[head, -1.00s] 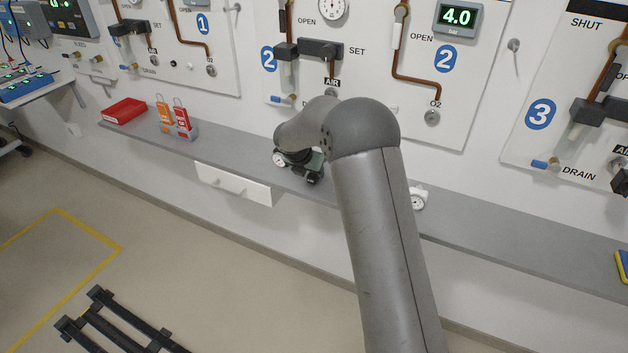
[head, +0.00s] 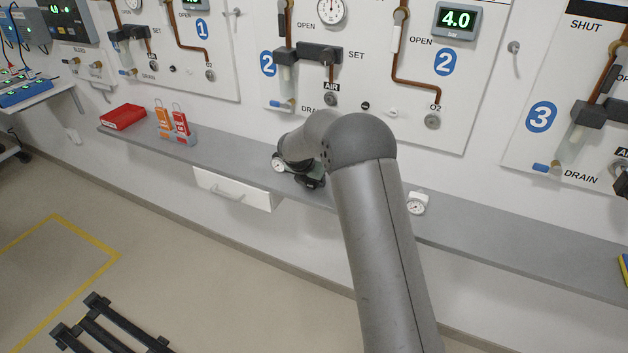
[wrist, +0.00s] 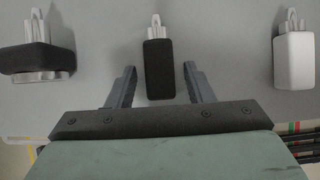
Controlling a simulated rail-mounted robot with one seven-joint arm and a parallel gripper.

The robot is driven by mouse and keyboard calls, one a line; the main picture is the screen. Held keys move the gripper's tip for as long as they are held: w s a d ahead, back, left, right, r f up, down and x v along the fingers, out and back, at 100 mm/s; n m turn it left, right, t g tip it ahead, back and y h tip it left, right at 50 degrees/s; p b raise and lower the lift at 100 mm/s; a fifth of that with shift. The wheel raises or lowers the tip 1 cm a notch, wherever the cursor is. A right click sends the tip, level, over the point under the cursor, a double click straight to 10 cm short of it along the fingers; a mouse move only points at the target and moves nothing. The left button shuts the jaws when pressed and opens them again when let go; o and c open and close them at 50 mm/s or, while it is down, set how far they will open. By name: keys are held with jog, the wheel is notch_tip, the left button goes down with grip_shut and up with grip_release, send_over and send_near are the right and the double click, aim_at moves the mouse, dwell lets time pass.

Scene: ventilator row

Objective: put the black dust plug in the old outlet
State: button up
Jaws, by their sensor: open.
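Between the AIR outlet (head: 330,98) and the O2 outlet (head: 432,121) on panel 2 sits a small black round piece (head: 365,106), possibly the black dust plug. I cannot tell which outlet is the old one. My gripper (wrist: 160,82) is open in the wrist view. A narrow black block (wrist: 158,70) with a pale looped end lies between its fingers, with gaps on both sides. I cannot tell whether this block is the plug. In the head view my arm partly hides the gripper, low over the shelf.
A white drawer (head: 235,190) hangs below.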

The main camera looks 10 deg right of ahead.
grip_shut()
jog(key=shift+r+p, duration=1.55)
